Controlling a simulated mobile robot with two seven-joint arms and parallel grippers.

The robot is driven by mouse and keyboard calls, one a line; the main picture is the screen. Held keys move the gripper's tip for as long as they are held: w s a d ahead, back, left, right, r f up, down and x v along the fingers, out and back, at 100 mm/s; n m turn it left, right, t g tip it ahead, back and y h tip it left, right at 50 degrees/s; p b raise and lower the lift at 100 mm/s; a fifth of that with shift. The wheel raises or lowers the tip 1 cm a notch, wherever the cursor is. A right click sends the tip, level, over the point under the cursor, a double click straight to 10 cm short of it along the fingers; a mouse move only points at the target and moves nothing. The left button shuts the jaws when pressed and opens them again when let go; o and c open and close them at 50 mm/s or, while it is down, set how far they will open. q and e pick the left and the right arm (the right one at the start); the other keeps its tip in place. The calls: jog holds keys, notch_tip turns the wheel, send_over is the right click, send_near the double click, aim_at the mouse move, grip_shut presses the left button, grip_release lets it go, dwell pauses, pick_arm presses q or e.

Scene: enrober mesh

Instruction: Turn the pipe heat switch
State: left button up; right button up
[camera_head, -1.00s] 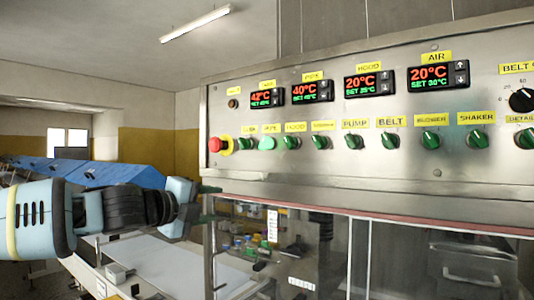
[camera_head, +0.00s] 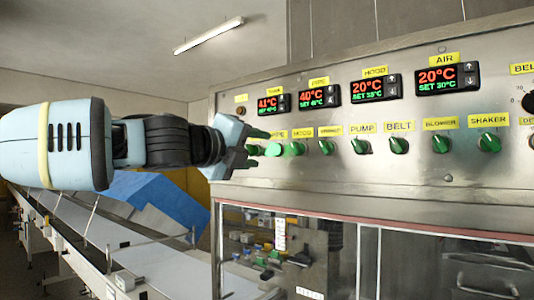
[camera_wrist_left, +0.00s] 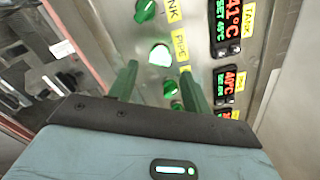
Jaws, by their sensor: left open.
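The pipe heat switch (camera_head: 273,149) is a pale green, lit knob under the yellow PIPE label on the steel control panel. It shows brightly in the left wrist view (camera_wrist_left: 160,56), beside the PIPE label (camera_wrist_left: 180,46). My left gripper (camera_head: 260,148) comes in from the left at the panel's left end, with its green fingers close to this switch. I cannot tell whether the fingertips touch the panel. My right gripper is not in view.
The tank switch (camera_wrist_left: 145,10) and the hood switch (camera_head: 295,148) sit close on either side. More green knobs run right, including the pump knob (camera_head: 361,146). Temperature displays, such as the pipe display (camera_head: 318,96), are above. A glass-fronted cabinet is below the panel.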

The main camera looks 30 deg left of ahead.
aim_at(269, 150)
pick_arm(q)
jog(key=shift+w+d, duration=0.2)
jog(key=shift+w, duration=1.65)
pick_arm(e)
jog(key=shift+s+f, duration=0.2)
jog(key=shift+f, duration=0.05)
pick_arm(q)
jog(key=shift+c, duration=0.3)
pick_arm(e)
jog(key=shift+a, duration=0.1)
pick_arm(q)
jog(key=c, duration=0.9)
jog(key=shift+c, duration=0.2)
